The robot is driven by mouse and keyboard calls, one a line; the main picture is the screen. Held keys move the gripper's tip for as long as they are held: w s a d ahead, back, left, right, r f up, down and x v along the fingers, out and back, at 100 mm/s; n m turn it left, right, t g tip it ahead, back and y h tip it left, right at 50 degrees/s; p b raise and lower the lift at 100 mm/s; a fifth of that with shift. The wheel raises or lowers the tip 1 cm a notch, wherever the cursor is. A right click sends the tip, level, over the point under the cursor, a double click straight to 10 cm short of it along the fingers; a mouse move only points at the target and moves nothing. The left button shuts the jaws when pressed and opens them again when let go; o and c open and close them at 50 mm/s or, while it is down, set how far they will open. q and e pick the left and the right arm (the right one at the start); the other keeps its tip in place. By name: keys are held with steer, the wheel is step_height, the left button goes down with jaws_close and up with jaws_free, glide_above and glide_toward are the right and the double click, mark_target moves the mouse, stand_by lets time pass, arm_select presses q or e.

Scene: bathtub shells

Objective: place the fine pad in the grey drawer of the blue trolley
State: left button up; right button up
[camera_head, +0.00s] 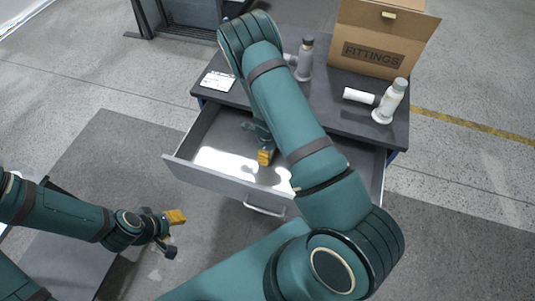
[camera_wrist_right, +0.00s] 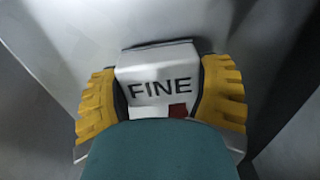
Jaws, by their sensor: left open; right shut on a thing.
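The grey drawer (camera_head: 222,184) is pulled out from the trolley (camera_head: 340,120), whose dark top and a little blue at its edges show. My right gripper (camera_head: 265,157) reaches down into the open drawer. In the right wrist view it is shut on the fine pad (camera_wrist_right: 160,72), a pale block marked FINE, held between the two yellow fingers. In the head view I cannot make out the pad behind the gripper and glare. Whether it touches the drawer floor I cannot tell. My left gripper (camera_head: 173,233) is open and empty, left of and in front of the drawer.
On the trolley top are a FITTINGS box (camera_head: 375,45), a white card (camera_head: 218,82), a grey pipe fitting (camera_head: 304,60) and a white one (camera_head: 391,100). A dark frame (camera_head: 185,15) stands behind at the left. Bright glare covers part of the drawer floor.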

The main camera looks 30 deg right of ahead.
steer(key=shift+f, duration=0.75)
steer(key=shift+r, duration=0.1)
steer(key=o, duration=1.1)
steer(key=shift+o, duration=0.2)
step_height(320, 180, up, 8)
steer(key=shift+f+p, duration=0.25)
steer(key=shift+p, duration=0.6)
